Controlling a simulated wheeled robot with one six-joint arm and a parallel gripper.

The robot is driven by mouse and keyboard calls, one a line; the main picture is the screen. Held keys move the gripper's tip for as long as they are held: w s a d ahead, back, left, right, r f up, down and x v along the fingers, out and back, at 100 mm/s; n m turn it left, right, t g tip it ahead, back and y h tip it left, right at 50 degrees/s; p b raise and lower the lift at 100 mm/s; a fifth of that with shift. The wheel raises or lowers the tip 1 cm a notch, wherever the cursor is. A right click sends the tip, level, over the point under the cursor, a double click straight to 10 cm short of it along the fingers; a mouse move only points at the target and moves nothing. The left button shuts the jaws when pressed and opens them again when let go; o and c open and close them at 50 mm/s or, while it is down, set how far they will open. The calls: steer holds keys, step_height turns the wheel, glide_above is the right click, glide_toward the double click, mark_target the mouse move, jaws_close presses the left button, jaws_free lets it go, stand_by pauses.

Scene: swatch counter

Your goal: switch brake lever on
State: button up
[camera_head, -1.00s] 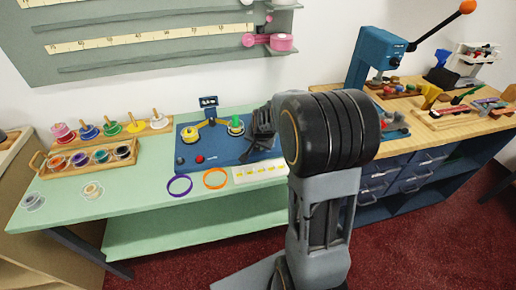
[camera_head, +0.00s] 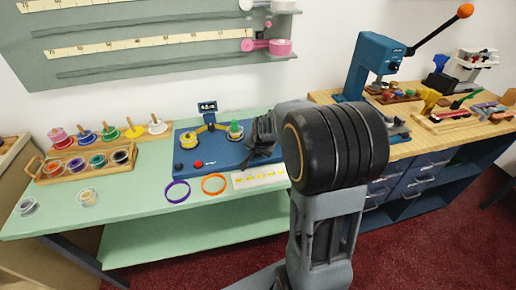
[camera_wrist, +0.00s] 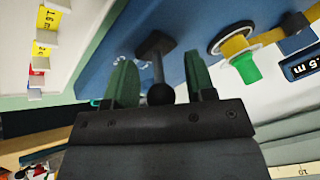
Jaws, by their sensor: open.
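The brake lever (camera_wrist: 158,68) is a dark stick with a round black knob (camera_wrist: 160,94), rising from a dark mount on the blue winder base (camera_wrist: 90,60). My gripper (camera_wrist: 160,85) is open, with one green finger on each side of the lever. The knob sits between the fingers near the palm, with gaps visible on both sides. In the head view the winder base (camera_head: 215,158) lies on the green counter, and my dark gripper (camera_head: 262,132) is over its right end. The lever cannot be made out there behind my gripper and arm.
A blue press (camera_head: 375,62) stands on the right bench.

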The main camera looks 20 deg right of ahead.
steer(key=p+v, duration=0.1)
steer(key=v, duration=1.2)
steer(key=shift+s+r, duration=0.2)
steer(key=shift+r, duration=0.15)
steer(key=shift+a, duration=0.1)
steer(key=s+a+r+n+g+y+p, duration=0.1)
steer(key=s+a+r+n+g+p, duration=0.1)
steer(key=s+a+n+p, duration=0.5)
steer(key=shift+s+a+r+n, duration=0.5)
steer(key=shift+s+a+n, duration=0.65)
steer(key=shift+s, duration=1.85)
